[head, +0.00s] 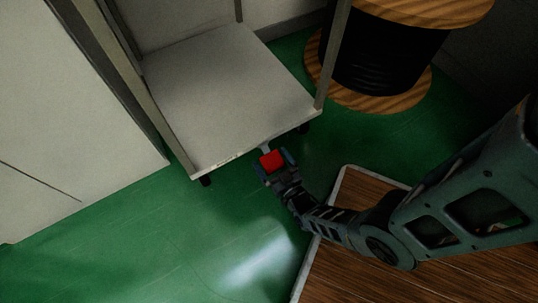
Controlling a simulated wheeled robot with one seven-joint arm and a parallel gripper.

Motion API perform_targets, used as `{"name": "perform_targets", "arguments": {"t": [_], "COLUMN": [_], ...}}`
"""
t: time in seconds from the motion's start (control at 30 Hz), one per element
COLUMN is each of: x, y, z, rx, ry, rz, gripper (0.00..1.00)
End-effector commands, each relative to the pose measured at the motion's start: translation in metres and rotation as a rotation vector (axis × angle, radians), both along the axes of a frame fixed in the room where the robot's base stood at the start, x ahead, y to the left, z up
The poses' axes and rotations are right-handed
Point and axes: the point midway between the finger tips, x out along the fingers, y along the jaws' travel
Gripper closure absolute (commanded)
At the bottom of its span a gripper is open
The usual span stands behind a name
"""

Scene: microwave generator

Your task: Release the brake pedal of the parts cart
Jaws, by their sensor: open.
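The parts cart (225,85) stands in the upper middle of the head view, with a pale grey shelf, metal posts and dark casters. A red brake pedal (271,160) sticks out on a short grey stem from the middle of the cart's front edge. My gripper (274,163) is at the pedal, its open fingers on the left and right sides of the red pad. Whether the fingers touch the pad, and the gap in height between them, I cannot tell. The pad's near edge is close to the gripper's palm.
A wooden cable spool with black cable (385,55) stands right of the cart. A pale cabinet (70,110) stands on the left. A wood-topped surface with a light rim (420,280) lies below my arm. The green floor (150,235) is clear at lower left.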

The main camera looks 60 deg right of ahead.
Motion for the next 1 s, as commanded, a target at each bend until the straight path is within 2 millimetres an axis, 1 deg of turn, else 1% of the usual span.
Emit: {"name": "perform_targets", "arguments": {"t": [0.17, 0.9, 0.97, 1.0], "x": [-0.0001, -0.0001, -0.0001, -0.0001], "y": [0.0001, 0.0002, 0.0002, 0.0003], "z": [-0.0001, -0.0001, -0.0001, 0.0], "rx": [0.0, 0.0, 0.0, 0.001], "ry": [0.0, 0.0, 0.0, 0.001], "rz": [0.0, 0.001, 0.001, 0.001], "gripper": [0.0, 0.71, 0.76, 0.76]}}
